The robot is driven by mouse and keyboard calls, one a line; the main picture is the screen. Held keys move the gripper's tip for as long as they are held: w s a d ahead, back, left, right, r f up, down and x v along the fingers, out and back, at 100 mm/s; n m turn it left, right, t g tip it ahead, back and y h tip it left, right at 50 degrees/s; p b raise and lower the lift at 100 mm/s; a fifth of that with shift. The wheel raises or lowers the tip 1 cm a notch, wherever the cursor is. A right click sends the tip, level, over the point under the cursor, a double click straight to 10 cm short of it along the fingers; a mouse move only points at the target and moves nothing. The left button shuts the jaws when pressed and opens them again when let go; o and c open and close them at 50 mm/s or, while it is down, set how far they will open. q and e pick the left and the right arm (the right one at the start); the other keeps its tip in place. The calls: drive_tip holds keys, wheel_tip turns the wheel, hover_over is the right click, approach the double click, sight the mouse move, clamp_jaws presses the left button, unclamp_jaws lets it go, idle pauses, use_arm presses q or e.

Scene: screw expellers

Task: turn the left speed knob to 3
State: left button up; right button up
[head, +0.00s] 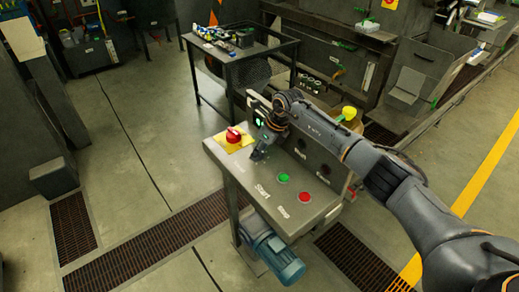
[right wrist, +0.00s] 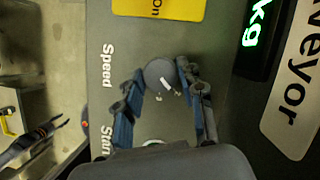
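The speed knob (right wrist: 158,75) is a dark grey disc with a short white mark, beside the white word Speed in the right wrist view. My right gripper (head: 259,156) points down at the control panel (head: 239,173). Its fingers are spread, one on each side of the knob in the right wrist view. I cannot tell whether they touch it. In the head view the gripper hides the knob. A dark gripper-like shape, seemingly my left gripper (right wrist: 58,125), shows low at the left of the right wrist view.
A red emergency button (head: 233,135) on a yellow plate sits at the panel's left end. A green Start button (head: 283,178) and a red Stop button (head: 305,197) lie to the right. An upright display panel (head: 315,157) stands behind. A blue motor (head: 276,259) hangs below.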

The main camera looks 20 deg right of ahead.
drive_tip(key=shift+c, duration=0.8)
drive_tip(key=m+h, duration=0.1)
drive_tip(key=m, duration=0.2)
drive_tip(key=shift+a+t, duration=0.1)
drive_tip(key=shift+t, duration=0.3)
drive_tip(key=m+h+b, duration=0.1)
drive_tip(key=m, duration=0.1)
drive_tip(key=shift+f+m, duration=0.1)
drive_tip(key=shift+m, duration=0.2)
use_arm(q)
drive_tip(key=shift+w+f+b, duration=0.2)
drive_tip(key=shift+f+b, duration=0.15)
drive_tip(key=shift+f, duration=0.2)
drive_tip(key=shift+w+f+b, duration=0.2)
drive_tip(key=shift+f+b, duration=0.1)
drive_tip(key=shift+f, duration=0.25)
use_arm(e)
drive_tip(key=shift+s+a+m+t+h, duration=0.1)
drive_tip(key=shift+m+t+h, duration=0.3)
drive_tip(key=shift+m, duration=1.1)
drive_tip(key=o, duration=1.1)
drive_tip(key=shift+o, duration=0.2)
